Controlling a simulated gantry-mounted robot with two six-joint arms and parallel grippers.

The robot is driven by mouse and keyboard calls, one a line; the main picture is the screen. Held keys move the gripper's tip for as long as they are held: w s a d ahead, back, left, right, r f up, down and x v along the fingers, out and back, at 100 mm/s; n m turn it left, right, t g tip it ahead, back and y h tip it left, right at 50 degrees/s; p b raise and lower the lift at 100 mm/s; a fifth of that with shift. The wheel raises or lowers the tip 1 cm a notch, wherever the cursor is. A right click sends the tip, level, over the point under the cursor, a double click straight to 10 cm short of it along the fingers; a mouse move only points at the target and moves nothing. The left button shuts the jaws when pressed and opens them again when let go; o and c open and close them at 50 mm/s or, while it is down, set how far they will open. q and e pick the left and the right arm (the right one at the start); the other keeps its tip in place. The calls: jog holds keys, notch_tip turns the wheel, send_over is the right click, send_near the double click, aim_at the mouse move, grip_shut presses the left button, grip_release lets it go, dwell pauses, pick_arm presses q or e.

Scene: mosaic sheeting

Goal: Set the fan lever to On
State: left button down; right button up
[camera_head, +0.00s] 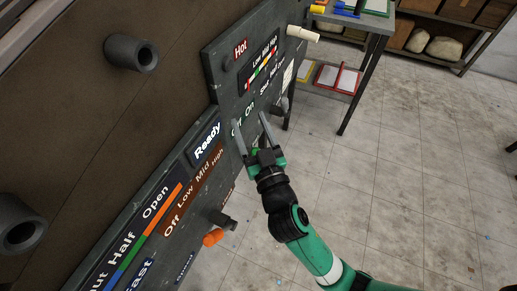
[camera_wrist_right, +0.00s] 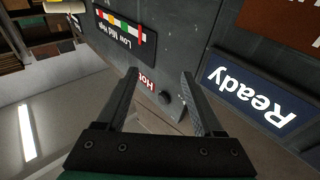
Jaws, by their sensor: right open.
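The Off/On label (camera_head: 243,119) is on the dark control panel (camera_head: 225,75) in the head view, partly hidden by my right gripper. My right gripper (camera_head: 250,118) is open in front of this label, its two fingers apart and pointing at the panel. No fan lever shows clearly between the fingers, and the fan name cannot be read. A grey knob or lever (camera_head: 281,104) juts from the panel's edge just right of the fingers. In the right wrist view, the open gripper (camera_wrist_right: 160,75) has nothing held between its fingers. My left gripper is not in view.
A blue Ready sign (camera_head: 207,142) lies just left of the gripper. An orange-tipped lever (camera_head: 213,238) sticks out lower down, and a cream handle (camera_head: 302,34) at the top. A metal table (camera_head: 372,22) stands behind. The floor at right is clear.

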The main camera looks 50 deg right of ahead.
jog(key=s+f+n+g+b, duration=0.1)
jog(key=s+f, duration=0.2)
jog(key=f, duration=0.6)
jog(key=s+f+n+g+b, duration=0.1)
jog(key=s+f+n+b, duration=0.1)
jog(key=f, duration=0.8)
pick_arm(q)
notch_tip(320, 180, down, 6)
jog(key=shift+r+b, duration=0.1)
jog(key=shift+b, duration=0.4)
pick_arm(e)
jog(key=x, duration=1.1)
jog(key=shift+d, duration=0.35)
jog(key=shift+w+f, duration=0.1)
grip_shut()
